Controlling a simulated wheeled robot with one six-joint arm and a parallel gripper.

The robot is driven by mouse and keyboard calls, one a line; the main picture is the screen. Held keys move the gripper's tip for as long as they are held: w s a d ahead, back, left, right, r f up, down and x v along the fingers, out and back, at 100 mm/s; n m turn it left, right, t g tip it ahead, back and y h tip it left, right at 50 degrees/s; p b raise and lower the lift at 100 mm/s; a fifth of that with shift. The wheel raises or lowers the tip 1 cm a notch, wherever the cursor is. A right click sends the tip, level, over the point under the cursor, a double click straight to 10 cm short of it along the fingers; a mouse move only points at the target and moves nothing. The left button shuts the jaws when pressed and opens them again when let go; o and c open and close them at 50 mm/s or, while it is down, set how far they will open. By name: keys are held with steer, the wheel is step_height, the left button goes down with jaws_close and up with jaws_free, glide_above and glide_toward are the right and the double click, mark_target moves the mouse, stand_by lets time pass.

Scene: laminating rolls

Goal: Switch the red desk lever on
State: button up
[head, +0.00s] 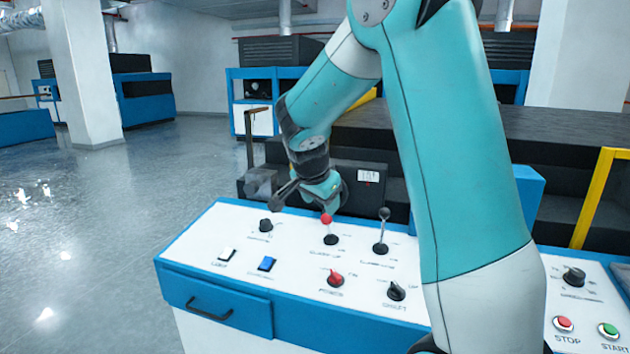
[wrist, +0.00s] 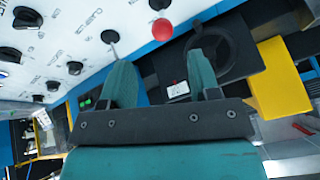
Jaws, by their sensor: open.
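The red desk lever (head: 327,219) is a short stick with a red ball on top, standing on the white desk panel just below my gripper (head: 329,204) in the head view. In the wrist view the red ball of the lever (wrist: 162,29) lies just beyond my gripper's (wrist: 160,58) two teal fingertips, roughly in line with the gap between them. The fingers are apart, with nothing between them. The ball looks clear of the fingers. The lever's lower part is hard to see in the wrist view.
A black-ball lever (head: 384,214) stands close on the right. A red rotary knob (head: 335,279), a black knob (head: 397,291), another black knob (head: 266,225), a blue switch (head: 267,264) and a white switch (head: 227,254) share the panel. Dark machinery (head: 365,184) stands behind the desk.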

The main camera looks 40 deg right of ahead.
steer(key=v, duration=0.9)
steer(key=shift+r, duration=0.1)
